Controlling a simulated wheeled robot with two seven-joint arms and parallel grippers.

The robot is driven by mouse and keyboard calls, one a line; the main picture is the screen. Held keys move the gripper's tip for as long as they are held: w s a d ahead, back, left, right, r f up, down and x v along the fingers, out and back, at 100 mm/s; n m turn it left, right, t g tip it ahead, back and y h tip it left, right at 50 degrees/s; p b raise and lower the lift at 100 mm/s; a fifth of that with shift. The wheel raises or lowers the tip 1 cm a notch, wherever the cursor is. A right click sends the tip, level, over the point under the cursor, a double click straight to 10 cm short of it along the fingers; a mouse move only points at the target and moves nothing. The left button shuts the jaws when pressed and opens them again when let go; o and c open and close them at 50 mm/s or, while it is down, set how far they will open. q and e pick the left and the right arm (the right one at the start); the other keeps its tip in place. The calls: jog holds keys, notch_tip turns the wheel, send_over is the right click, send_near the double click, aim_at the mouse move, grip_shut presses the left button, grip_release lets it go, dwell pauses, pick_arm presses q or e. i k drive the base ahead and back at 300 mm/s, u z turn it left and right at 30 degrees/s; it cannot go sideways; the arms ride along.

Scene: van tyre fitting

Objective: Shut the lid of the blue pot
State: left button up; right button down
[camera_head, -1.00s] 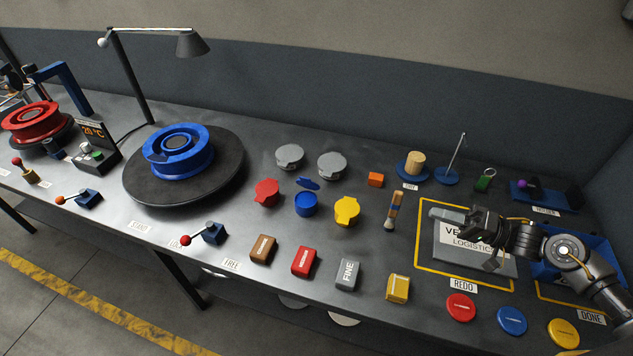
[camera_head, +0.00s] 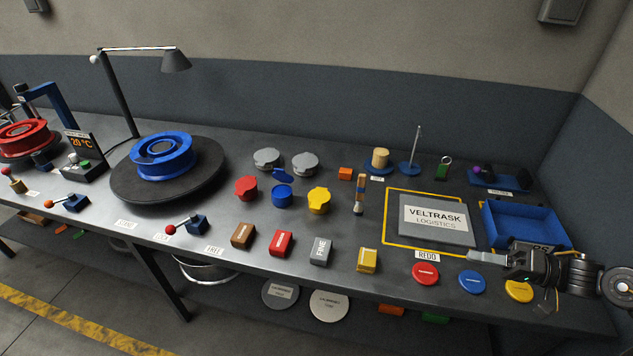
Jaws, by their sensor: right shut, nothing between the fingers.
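The small blue pot (camera_head: 282,198) stands mid-table, between a red pot (camera_head: 246,189) and a yellow pot (camera_head: 318,200) whose lids look shut. Its blue lid (camera_head: 283,175) stands open, tilted up at the pot's far side. My right gripper (camera_head: 478,257) is shut and empty, far to the right of the blue pot, over the table's front part by the REDO label (camera_head: 427,255). My left gripper is out of view.
Brown, red, grey and yellow blocks (camera_head: 282,243) line the front. A grey plate (camera_head: 437,219) and a blue tray (camera_head: 520,222) lie right. A blue wheel (camera_head: 162,157) sits on a turntable at left.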

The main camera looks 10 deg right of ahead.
aim_at(280, 175)
jog(key=z, duration=0.45)
jog(key=i, duration=0.75)
jog(key=u, duration=0.75)
jog(key=i, duration=0.35)
jog(key=u, duration=0.4)
